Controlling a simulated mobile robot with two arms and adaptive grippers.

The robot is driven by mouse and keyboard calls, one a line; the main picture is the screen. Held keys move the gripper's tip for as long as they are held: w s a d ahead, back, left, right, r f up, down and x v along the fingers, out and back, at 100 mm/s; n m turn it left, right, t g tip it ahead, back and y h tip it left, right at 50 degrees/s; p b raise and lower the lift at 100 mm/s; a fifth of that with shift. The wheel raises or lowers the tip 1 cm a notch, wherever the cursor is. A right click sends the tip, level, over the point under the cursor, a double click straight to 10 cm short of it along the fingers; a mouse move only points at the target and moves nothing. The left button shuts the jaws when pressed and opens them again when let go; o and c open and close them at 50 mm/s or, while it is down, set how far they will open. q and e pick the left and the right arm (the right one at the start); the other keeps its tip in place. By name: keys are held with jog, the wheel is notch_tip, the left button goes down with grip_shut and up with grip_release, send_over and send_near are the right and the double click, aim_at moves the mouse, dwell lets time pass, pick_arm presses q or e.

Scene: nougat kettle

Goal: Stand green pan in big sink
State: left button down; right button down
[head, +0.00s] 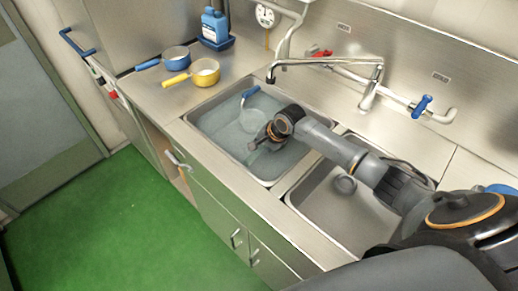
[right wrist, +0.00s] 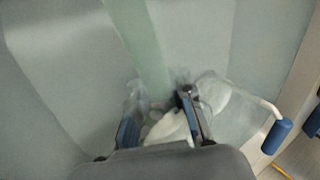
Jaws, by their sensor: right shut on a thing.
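The big sink (head: 201,121) is the left basin, with cloudy grey-blue liquid in it. My right gripper (head: 262,141) reaches into it from the right. In the right wrist view the gripper (right wrist: 163,118) is shut around a pale green bar (right wrist: 143,45), which looks like the green pan's handle. A little green (head: 253,146) shows at the gripper in the head view. The pan's body is mostly hidden, so I cannot tell whether it touches the bottom. My left gripper is not in view.
A pale pan with a blue handle (head: 249,92) is in the same sink, close to the gripper. Yellow (head: 204,77) and blue (head: 176,57) pans and a blue bottle (head: 214,24) stand on the left counter. A faucet (head: 325,62) overhangs the basins. The right basin (head: 335,214) looks empty.

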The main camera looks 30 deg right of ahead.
jog(key=shift+f+b, duration=2.2)
jog(key=shift+b, duration=0.1)
jog(key=shift+r+p, duration=0.3)
jog(key=shift+p, duration=0.15)
jog(key=shift+f, duration=0.2)
jog(key=shift+f, duration=0.45)
jog(key=c, duration=1.1)
grip_release()
jog(key=shift+f, duration=0.15)
jog(key=shift+s, duration=0.1)
